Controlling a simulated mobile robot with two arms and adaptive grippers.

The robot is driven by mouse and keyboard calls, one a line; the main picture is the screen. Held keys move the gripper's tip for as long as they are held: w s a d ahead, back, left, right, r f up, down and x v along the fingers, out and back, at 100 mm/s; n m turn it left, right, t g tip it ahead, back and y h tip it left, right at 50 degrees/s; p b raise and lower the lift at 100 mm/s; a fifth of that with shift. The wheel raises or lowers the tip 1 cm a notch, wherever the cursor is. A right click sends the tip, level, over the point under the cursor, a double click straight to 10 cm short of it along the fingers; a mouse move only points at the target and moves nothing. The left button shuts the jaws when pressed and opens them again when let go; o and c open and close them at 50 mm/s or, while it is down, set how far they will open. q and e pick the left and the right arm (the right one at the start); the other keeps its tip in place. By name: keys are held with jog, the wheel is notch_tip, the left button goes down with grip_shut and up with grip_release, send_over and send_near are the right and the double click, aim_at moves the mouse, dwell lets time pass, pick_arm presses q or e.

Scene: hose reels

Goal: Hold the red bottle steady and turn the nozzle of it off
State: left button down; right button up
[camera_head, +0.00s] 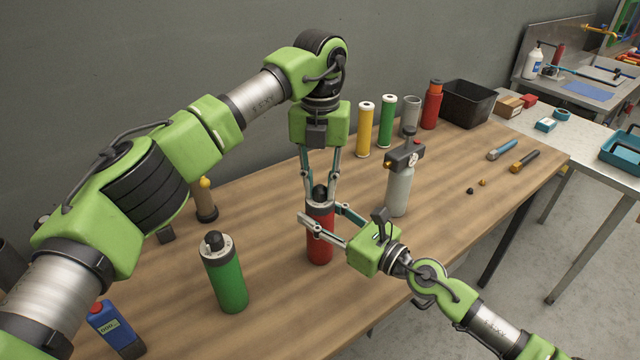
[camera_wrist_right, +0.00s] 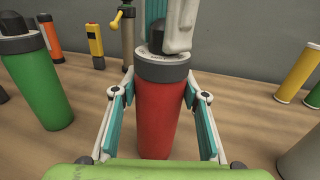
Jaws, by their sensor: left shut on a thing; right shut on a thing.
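The red bottle (camera_head: 320,246) stands upright on the wooden table, with a grey collar and a black nozzle (camera_head: 320,192) on top. My left gripper (camera_head: 320,198) comes down from above and is shut on the nozzle. My right gripper (camera_head: 322,226) reaches in from the right and is shut on the upper body of the red bottle. In the right wrist view the red bottle (camera_wrist_right: 158,115) stands between the right fingers, and the left fingers cover most of the nozzle.
A green bottle (camera_head: 226,280) stands left of the red one, and a grey gas canister (camera_head: 399,190) stands close on the right. Yellow (camera_head: 364,130) and green (camera_head: 387,122) cylinders and a black bin (camera_head: 467,103) are behind. A blue container (camera_head: 115,330) is front left. The table's right part is mostly free.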

pick_arm(q)
jog(key=shift+m, duration=0.3)
jog(key=m, duration=0.4)
jog(key=shift+m, duration=0.4)
jog(key=m, duration=0.6)
jog(key=shift+a, duration=0.1)
jog(key=m, duration=0.6)
jog(key=shift+w+m, duration=0.1)
jog(key=shift+m, duration=0.3)
jog(key=m, duration=0.5)
jog(key=shift+m, duration=0.4)
jog(key=c, duration=1.8)
grip_release()
